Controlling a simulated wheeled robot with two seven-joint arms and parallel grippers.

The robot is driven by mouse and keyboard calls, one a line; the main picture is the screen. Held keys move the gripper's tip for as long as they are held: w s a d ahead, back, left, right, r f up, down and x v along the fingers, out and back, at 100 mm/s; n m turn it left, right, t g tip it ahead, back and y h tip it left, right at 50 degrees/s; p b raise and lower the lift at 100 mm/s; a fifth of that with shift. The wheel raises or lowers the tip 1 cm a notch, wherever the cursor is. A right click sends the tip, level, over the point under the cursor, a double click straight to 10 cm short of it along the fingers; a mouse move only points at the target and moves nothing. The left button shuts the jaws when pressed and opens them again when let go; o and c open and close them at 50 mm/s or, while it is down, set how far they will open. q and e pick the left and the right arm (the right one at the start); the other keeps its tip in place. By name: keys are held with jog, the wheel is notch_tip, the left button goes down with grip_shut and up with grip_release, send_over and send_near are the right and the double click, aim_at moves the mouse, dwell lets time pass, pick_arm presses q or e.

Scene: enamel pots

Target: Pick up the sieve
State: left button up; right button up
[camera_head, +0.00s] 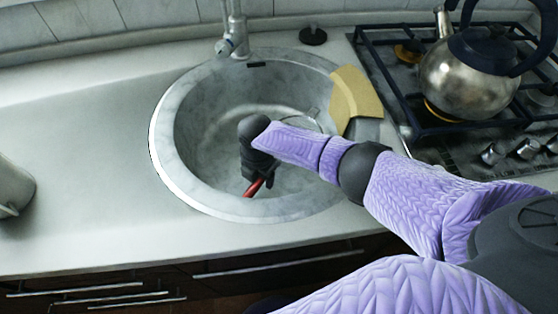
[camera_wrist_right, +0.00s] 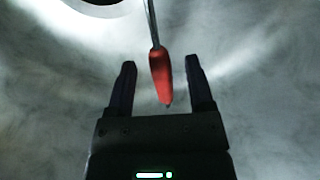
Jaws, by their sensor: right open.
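The sieve's red handle (camera_head: 254,188) shows in the head view low inside the round sink, just below my right gripper (camera_head: 260,172). A thin round rim behind my right forearm may be the sieve's head; my arm hides much of it. In the right wrist view the red handle (camera_wrist_right: 161,76) lies between the two fingertips of my right gripper (camera_wrist_right: 158,66), with a thin metal shaft running up out of the picture. The gripper is open, with gaps on both sides of the handle. My left gripper is not in view.
The grey sink (camera_head: 165,165) has a raised rim around my gripper. A yellow piece (camera_head: 357,92) lies on its right rim. A faucet (camera_head: 235,30) stands behind. A steel kettle (camera_head: 465,75) sits on the hob at right. The counter (camera_head: 80,130) at left is mostly clear.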

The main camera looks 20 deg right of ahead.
notch_tip(320, 180, down, 2)
jog(key=shift+f+b, duration=0.25)
jog(key=shift+b, duration=0.2)
jog(key=shift+r, duration=0.1)
jog(key=shift+c, duration=0.6)
jog(key=c, duration=0.7)
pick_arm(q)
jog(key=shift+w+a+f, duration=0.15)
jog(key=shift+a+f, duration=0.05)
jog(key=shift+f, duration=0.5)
pick_arm(e)
grip_shut()
